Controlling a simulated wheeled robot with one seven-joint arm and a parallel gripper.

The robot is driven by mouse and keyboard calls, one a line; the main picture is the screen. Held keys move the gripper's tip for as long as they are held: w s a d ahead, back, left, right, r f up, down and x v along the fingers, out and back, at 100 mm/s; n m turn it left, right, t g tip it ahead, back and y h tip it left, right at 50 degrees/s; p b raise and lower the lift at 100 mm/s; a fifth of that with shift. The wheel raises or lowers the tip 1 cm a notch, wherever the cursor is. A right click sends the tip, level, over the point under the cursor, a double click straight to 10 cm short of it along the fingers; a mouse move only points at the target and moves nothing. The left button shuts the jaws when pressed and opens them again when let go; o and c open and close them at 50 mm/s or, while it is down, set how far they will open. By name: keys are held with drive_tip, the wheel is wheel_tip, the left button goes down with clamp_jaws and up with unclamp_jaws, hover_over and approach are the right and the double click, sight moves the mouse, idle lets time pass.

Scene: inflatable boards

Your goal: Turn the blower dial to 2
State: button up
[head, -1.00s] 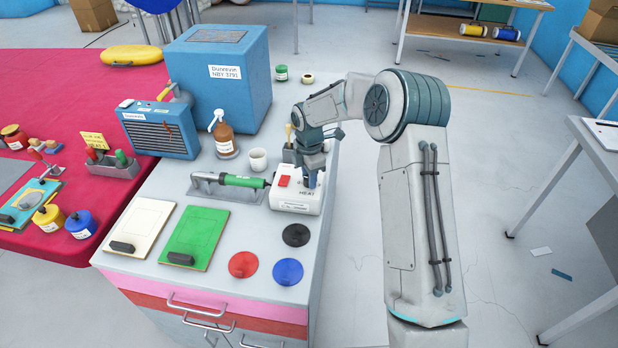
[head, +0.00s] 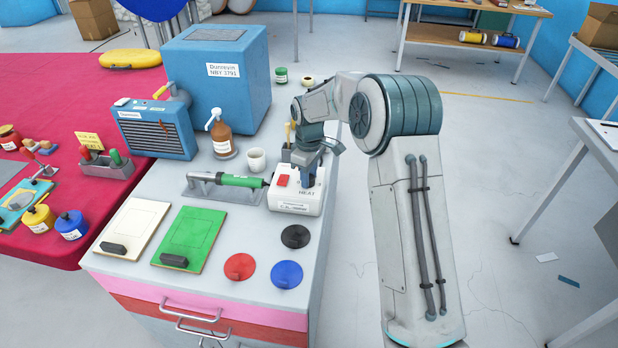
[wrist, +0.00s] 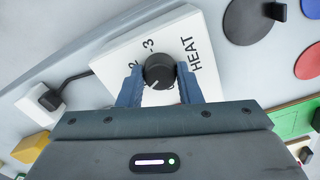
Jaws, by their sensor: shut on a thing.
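The blower control is a white box (head: 284,200) with a red switch (head: 282,181) on the bench's right part. In the wrist view the box (wrist: 120,62) carries a round black dial (wrist: 159,70), the word HEAT and the printed numbers 2 and 3 beside the dial. A light mark on the dial's lower left rim seems to be its pointer; which number it meets I cannot tell. My gripper (wrist: 160,78) is shut on the dial, one blue finger on each side. In the head view my gripper (head: 308,178) points down onto the box and hides the dial.
A green-handled tool (head: 230,180) lies left of the box. Black (head: 295,237), red (head: 239,267) and blue (head: 286,274) discs lie in front. Open floor lies to the right.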

drive_tip(key=m+b, duration=0.1)
drive_tip(key=m, duration=0.4)
drive_tip(key=shift+m, duration=0.3)
drive_tip(key=m+b, duration=0.1)
drive_tip(key=m, duration=0.4)
drive_tip(key=shift+m, duration=0.3)
drive_tip(key=o, duration=1)
drive_tip(key=shift+c, duration=0.2)
wheel_tip(320, 180, up, 14)
